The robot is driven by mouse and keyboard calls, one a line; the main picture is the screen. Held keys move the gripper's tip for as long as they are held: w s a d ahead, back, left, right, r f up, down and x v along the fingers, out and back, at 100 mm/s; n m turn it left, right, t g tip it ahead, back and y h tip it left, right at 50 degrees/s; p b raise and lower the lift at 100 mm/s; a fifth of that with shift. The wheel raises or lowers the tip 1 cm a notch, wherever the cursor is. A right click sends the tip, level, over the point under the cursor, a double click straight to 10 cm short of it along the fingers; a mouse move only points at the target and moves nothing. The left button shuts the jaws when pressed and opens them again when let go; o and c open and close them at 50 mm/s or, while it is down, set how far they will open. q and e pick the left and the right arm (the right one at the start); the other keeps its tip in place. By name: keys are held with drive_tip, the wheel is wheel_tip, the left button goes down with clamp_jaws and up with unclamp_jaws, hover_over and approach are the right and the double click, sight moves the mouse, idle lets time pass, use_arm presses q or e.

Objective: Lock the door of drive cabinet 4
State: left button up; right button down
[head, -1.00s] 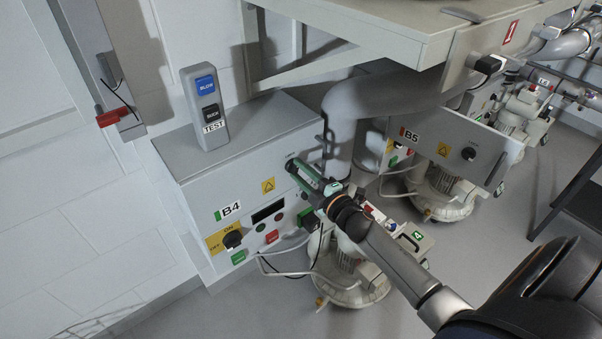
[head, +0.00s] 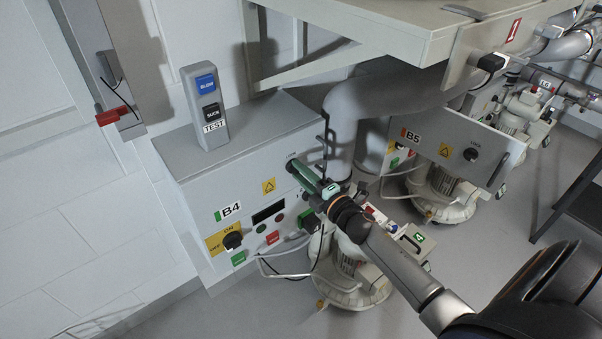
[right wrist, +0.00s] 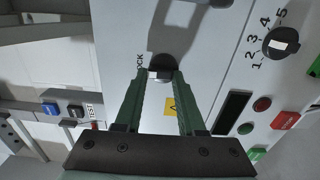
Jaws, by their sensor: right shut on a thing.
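My right gripper (head: 293,165) reaches the upper right of that front. In the right wrist view, my right gripper (right wrist: 160,75) has both green fingertips on the sides of the small round lock knob (right wrist: 162,64), beside the lettering "LOCK". The gripper is shut on this knob. In the head view the fingers hide the knob. My left gripper is in neither view.
A grey TEST box (head: 205,108) with blue and black buttons stands on the cabinet. The ON/OFF switch (head: 232,240) and a numbered dial (right wrist: 281,43) sit on the front. Cabinet B5 (head: 455,145) and a thick pipe (head: 375,100) are to the right.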

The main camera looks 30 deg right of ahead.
drive_tip(key=c, duration=0.5)
unclamp_jaws()
drive_tip(key=shift+s, duration=0.15)
drive_tip(key=s, duration=1.2)
drive_tip(key=shift+d, duration=0.45)
drive_tip(key=shift+s, duration=0.1)
